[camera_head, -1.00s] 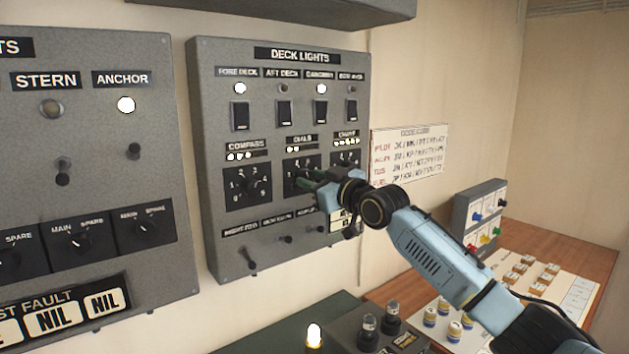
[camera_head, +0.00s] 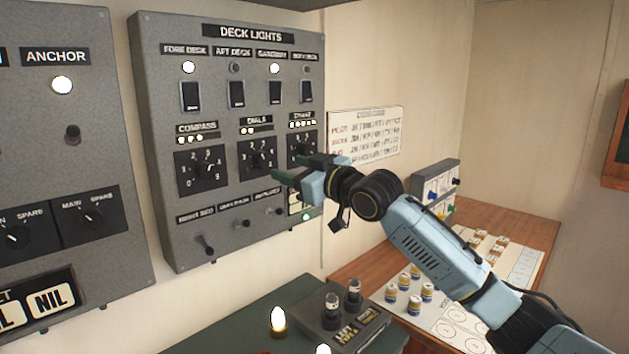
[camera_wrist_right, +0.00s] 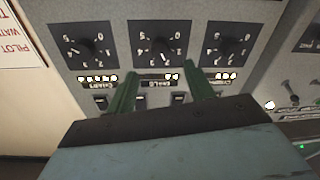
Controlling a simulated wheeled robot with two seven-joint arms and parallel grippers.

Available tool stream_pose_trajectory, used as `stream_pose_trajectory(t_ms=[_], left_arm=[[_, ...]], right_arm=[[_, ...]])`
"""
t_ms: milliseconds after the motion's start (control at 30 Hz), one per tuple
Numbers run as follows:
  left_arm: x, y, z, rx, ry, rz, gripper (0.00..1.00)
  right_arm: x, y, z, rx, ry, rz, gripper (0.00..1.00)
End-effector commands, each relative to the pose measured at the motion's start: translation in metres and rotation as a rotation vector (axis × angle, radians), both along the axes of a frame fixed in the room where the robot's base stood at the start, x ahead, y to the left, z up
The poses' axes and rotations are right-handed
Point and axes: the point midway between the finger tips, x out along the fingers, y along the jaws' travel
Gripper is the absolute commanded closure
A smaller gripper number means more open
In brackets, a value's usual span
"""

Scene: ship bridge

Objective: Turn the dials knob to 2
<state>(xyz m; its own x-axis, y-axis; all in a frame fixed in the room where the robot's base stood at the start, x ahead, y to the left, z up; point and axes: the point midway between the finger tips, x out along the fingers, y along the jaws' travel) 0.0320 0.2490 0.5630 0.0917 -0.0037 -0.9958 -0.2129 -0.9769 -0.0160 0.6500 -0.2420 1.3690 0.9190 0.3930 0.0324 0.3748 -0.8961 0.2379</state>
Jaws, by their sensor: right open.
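The dials knob (camera_head: 257,160) is a dark rotary knob on a black numbered plate, in the middle of the three under the DECK LIGHTS label. My right gripper (camera_head: 288,168) is open, with green fingers, in front of the panel and just right of the dials knob in the head view. In the right wrist view the panel is upside down; the dials knob (camera_wrist_right: 160,45) lies beyond and between the two spread fingers (camera_wrist_right: 163,92), apart from them. My left gripper is not in view.
The compass knob (camera_head: 206,172) is on the left and the chart knob (camera_head: 300,147), partly covered by my gripper, on the right. Toggle switches (camera_head: 245,223) sit below.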

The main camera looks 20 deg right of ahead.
Motion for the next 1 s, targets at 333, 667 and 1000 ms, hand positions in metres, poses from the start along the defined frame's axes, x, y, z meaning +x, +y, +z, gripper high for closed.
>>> stream_pose_trajectory(t_ms=[333, 667, 1000], left_arm=[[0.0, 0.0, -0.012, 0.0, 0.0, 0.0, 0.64], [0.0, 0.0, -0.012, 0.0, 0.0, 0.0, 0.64], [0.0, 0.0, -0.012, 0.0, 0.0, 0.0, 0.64]], right_arm=[[-0.048, -0.021, -0.003, -0.001, 0.001, 0.0, 0.47], [-0.055, -0.023, -0.002, 0.001, 0.002, 0.001, 0.47], [-0.055, -0.021, -0.006, -0.001, 0.008, 0.001, 0.47]])
